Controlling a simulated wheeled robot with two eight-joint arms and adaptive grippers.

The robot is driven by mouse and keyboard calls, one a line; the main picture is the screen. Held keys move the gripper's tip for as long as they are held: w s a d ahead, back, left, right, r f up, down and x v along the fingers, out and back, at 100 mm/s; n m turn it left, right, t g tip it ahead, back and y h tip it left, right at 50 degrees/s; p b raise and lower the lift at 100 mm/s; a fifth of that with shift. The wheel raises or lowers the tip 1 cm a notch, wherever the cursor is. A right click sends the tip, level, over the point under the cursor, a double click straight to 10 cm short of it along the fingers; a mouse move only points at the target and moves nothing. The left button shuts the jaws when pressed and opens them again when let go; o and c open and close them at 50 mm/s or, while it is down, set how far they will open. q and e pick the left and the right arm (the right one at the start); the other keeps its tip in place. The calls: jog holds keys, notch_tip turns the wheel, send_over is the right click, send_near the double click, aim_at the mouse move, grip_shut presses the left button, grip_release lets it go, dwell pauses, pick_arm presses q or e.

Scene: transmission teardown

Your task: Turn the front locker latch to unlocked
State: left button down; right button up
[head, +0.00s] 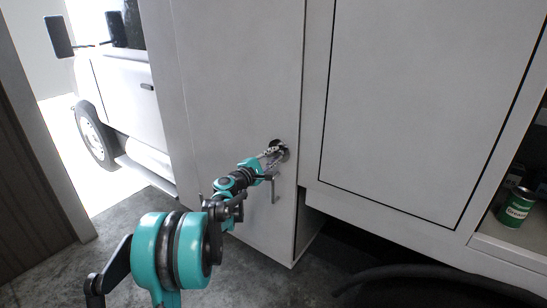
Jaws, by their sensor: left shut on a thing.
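The front locker latch (278,152) is a small dark round fitting set in the pale grey locker door (235,80), near the door's right edge. My left gripper (273,157) reaches up to it from below left, with its fingertips at the fitting and shut on the latch. The fingers cover much of the latch, so I cannot tell how far it is turned. A thin grey bent handle (274,188) hangs just below the gripper. My right gripper is not in view.
A wide grey panel (420,100) with a dark outline lies to the right. An open shelf at far right holds a green can (517,207). A dark hose (430,272) lies low at right. A white truck (122,100) stands outside at left. Concrete floor shows below.

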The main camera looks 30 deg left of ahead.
pick_arm(q)
jog(key=m, duration=0.5)
jog(key=shift+d+f+b, duration=0.1)
jog(key=shift+f+b, duration=0.1)
jog(key=shift+b, duration=0.1)
jog(key=shift+m, duration=0.3)
jog(key=c, duration=1.4)
grip_release()
jog(key=s, duration=0.8)
jog(key=s+a, duration=0.1)
jog(key=s, duration=0.3)
